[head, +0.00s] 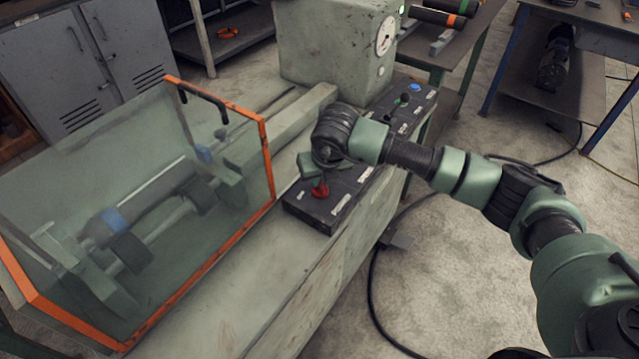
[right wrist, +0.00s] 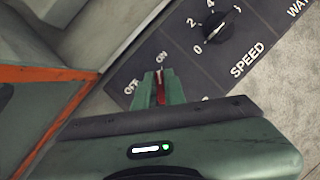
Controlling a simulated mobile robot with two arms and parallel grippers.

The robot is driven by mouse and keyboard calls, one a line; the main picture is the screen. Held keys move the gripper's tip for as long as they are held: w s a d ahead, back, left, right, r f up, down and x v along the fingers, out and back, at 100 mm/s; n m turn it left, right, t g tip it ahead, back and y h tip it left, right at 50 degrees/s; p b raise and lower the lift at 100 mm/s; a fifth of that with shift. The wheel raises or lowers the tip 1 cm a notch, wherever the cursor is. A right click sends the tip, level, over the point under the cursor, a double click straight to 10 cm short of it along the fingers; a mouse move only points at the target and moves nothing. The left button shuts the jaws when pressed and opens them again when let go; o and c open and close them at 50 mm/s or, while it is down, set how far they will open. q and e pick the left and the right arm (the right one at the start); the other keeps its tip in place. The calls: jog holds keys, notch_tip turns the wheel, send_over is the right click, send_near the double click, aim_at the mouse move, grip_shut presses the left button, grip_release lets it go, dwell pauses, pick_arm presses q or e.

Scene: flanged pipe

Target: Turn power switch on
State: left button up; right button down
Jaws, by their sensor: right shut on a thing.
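The power switch (right wrist: 161,88) is a red lever on the dark control panel (right wrist: 204,62), between my right gripper's two green fingers in the right wrist view. The right gripper (right wrist: 160,88) is shut on it. The fingers hide the lever's base. In the head view my right gripper (head: 312,172) reaches down to the near end of the panel, by a red knob (head: 320,190). My left gripper is not in view.
A black SPEED dial (right wrist: 218,24) is close beyond the switch. A clear guard with an orange frame (head: 268,160) stands left of the panel, over rollers and a pipe. A grey-green housing with a gauge (head: 386,36) rises behind.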

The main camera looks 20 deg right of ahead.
aim_at(322, 201)
jog(key=shift+w+r+m+b, duration=0.15)
jog(key=shift+m+b, duration=0.35)
jog(key=shift+m, duration=0.3)
jog(key=shift+h, duration=0.3)
jog(key=c, duration=1.5)
grip_release()
jog(key=b+v, duration=0.1)
jog(key=v, duration=0.6)
jog(key=shift+s+r, duration=0.25)
jog(key=shift+r, duration=0.05)
